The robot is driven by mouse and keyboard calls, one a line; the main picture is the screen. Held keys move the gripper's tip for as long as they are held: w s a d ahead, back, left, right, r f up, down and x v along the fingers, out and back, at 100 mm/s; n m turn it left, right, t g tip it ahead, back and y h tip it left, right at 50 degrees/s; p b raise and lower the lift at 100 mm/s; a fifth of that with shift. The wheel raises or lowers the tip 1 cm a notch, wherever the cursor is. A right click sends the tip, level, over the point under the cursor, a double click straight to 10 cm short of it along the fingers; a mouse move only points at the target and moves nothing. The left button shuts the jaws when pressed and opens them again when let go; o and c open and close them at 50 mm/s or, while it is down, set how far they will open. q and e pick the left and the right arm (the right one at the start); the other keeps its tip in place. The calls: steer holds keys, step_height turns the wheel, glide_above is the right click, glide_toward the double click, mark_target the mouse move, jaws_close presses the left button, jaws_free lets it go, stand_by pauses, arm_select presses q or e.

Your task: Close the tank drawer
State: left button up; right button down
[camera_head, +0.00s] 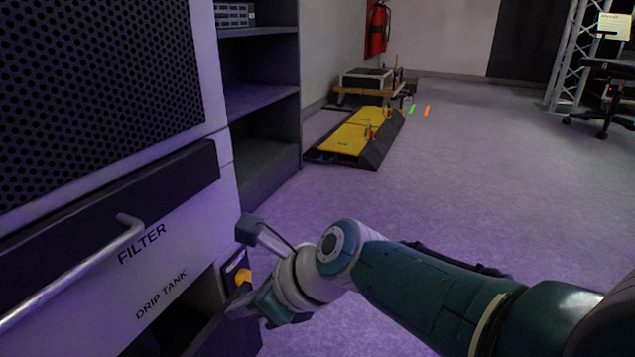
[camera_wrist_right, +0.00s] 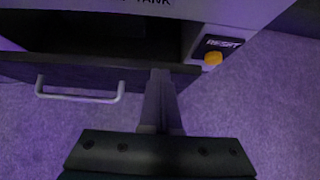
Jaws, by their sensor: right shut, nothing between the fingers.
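The tank drawer (camera_head: 224,328) is a dark drawer low in the white cabinet, under the DRIP TANK label (camera_head: 161,295). It stands open, with a dark gap (camera_wrist_right: 100,37) between the cabinet face and its front panel (camera_wrist_right: 60,70). Its pale bar handle (camera_wrist_right: 80,97) shows in the right wrist view. My right gripper (camera_head: 240,305) is shut and empty at the right end of the drawer front. In the right wrist view its fingers (camera_wrist_right: 160,88) overlap the panel's right part, right of the handle. I cannot tell whether they touch it. My left gripper is not in view.
A yellow RESET button (camera_wrist_right: 212,58) sits on the cabinet right of the drawer opening. A FILTER panel with a bar handle (camera_head: 75,277) is above the drawer. A yellow and black cable ramp (camera_head: 358,132) lies farther back.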

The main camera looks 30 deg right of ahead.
steer(key=w+a+b, duration=0.2)
steer(key=w, duration=0.1)
steer(key=w+a+b, duration=0.1)
steer(key=shift+w+a+f+b, duration=0.2)
steer(key=shift+a+f+b, duration=0.1)
steer(key=shift+a+f, duration=0.1)
